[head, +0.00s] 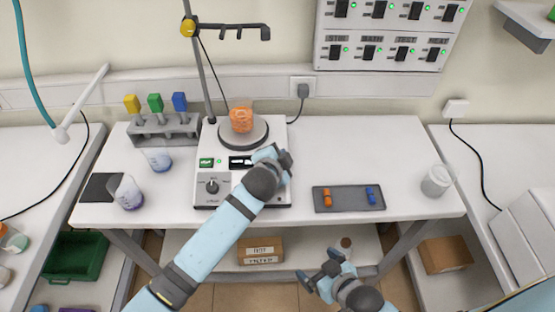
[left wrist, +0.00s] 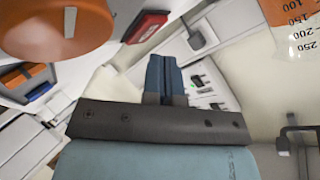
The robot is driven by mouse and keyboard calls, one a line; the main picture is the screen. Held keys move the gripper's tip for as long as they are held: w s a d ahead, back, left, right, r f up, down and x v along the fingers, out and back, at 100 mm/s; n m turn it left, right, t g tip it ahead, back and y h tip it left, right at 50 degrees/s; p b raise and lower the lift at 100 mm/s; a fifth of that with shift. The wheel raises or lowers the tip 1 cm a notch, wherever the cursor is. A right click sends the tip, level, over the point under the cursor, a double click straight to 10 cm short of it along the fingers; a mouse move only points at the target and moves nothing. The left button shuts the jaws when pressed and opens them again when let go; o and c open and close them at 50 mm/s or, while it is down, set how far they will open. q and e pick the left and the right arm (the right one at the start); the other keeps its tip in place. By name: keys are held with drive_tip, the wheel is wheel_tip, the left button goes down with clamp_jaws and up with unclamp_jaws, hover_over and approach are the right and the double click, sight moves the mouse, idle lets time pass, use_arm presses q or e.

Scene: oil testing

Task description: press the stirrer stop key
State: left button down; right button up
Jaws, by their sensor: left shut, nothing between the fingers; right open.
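The stirrer (head: 240,192) stands on the white bench, with a beaker of orange liquid (head: 241,119) on its round plate. A green key (head: 206,162) shows at the left of its front panel. A red key (left wrist: 147,26), which looks like the stop key, shows in the left wrist view; my left arm hides it in the head view. My left gripper (head: 268,153) is over the panel's right side, shut and empty. Its fingertips (left wrist: 163,58) appear close to the red key; contact cannot be told. My right gripper (head: 320,267) is open and empty, low before the bench.
An orange knob (left wrist: 60,28) is close to the left fingers. The beaker's graduated wall (left wrist: 296,42) shows at upper right there. A stand pole (head: 207,75) rises behind the stirrer. A grey tray (head: 348,199) lies to the right, and a bottle rack (head: 163,128) to the left.

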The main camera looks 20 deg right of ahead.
idle(0.6)
use_arm(q)
drive_tip(key=shift+f, duration=0.15)
drive_tip(key=shift+w+f, duration=0.15)
drive_tip(key=shift+f, duration=0.1)
drive_tip(key=shift+f, duration=0.1)
drive_tip(key=shift+w+f, duration=0.15)
drive_tip(key=shift+f, duration=0.2)
idle(0.5)
drive_tip(key=shift+r, duration=0.1)
drive_tip(key=shift+r+p, duration=0.55)
drive_tip(key=shift+r, duration=0.05)
drive_tip(key=shift+s+r, duration=0.15)
drive_tip(key=shift+s, duration=0.15)
